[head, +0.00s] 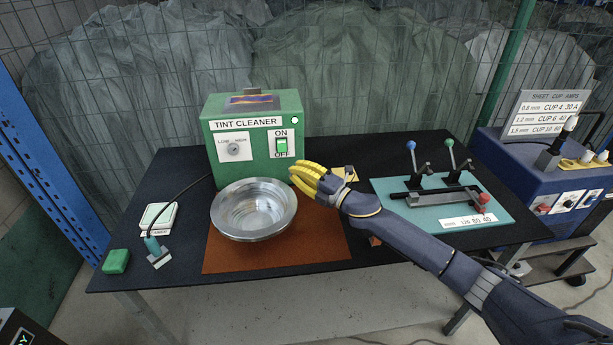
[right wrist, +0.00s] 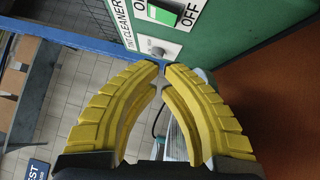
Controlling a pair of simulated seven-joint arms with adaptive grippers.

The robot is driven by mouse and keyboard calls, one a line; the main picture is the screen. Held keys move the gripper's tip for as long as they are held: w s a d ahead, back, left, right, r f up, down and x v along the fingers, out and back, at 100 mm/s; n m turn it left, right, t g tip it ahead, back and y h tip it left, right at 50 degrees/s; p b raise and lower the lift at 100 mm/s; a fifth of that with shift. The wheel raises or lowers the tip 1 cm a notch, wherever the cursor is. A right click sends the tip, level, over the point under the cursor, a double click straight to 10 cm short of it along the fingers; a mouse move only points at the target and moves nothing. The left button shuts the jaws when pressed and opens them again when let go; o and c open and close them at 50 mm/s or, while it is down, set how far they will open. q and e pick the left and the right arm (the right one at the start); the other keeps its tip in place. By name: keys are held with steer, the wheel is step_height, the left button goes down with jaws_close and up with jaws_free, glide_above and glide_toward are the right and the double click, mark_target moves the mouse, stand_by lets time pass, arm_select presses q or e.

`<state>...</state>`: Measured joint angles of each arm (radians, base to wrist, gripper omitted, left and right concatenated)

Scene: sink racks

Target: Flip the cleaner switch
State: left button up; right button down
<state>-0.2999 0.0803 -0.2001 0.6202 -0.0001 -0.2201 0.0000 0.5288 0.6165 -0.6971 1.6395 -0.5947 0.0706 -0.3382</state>
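The tint cleaner (head: 218,149) is a green box at the back of the black table. Its switch (head: 281,146) sits on the front panel, with ON above and OFF below. My left gripper is not in view.
A metal bowl (head: 253,209) stands on a brown mat (head: 315,246) in front of the cleaner. A LOW/HIGH knob (head: 233,149) is left of the switch. A teal board (head: 395,190) with two levers lies right. A wire mesh fence stands behind.

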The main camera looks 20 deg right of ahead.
steer(key=shift+v, duration=1.7)
steer(key=c, duration=2.1)
jaws_free()
steer(key=shift+c, duration=0.2)
